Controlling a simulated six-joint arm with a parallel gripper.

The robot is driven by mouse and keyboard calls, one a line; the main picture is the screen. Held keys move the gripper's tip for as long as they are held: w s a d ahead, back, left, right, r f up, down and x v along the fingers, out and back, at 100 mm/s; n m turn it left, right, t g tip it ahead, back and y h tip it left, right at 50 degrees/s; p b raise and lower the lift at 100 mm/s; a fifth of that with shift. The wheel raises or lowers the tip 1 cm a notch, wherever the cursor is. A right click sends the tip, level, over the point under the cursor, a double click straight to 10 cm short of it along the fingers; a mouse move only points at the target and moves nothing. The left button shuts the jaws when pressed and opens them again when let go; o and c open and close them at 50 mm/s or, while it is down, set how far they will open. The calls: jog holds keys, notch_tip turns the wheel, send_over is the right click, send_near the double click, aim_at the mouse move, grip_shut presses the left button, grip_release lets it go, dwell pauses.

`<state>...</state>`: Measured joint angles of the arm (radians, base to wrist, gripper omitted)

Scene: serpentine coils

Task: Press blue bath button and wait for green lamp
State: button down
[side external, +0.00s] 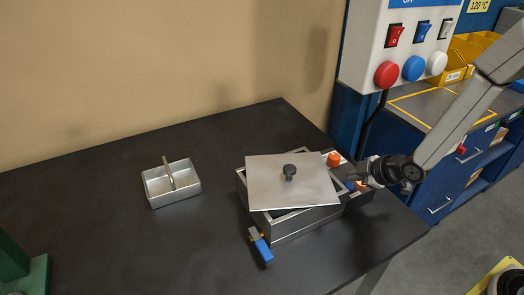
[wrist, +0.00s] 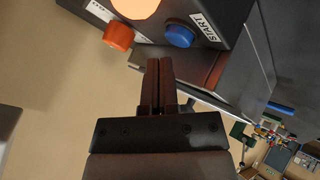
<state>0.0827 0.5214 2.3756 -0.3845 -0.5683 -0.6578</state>
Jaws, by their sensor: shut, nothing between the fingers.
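The blue bath button (wrist: 180,36), beside a START label, shows in the wrist view on the dark control box of the metal bath (side external: 300,222). An orange-red button (wrist: 118,37) is left of it. Between them, at the top edge, a round lamp (wrist: 135,8) glows orange, not green. My gripper (wrist: 160,62) is shut and empty, its tips just below and left of the blue button in the picture; I cannot tell whether they touch it. In the side view my gripper (side external: 358,175) is at the bath's right end and hides the blue button.
A flat lid (side external: 275,182) with a black knob lies askew on the bath. A blue-handled valve (side external: 262,248) sticks out in front. A metal carrier (side external: 172,190) stands left on the black table. A wall panel (side external: 385,45) has red, blue and white buttons.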

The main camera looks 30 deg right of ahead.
aim_at(353, 186)
jog(key=shift+r, duration=0.1)
jog(key=shift+r, duration=2.4)
jog(key=s+r+m+g+h, duration=0.1)
jog(key=s+m+g+h, duration=0.1)
jog(key=s+m+g, duration=0.4)
jog(key=s+m, duration=0.5)
jog(key=s, duration=0.2)
jog(key=shift+s, duration=0.3)
jog(key=shift+r, duration=0.1)
dwell(3.8)
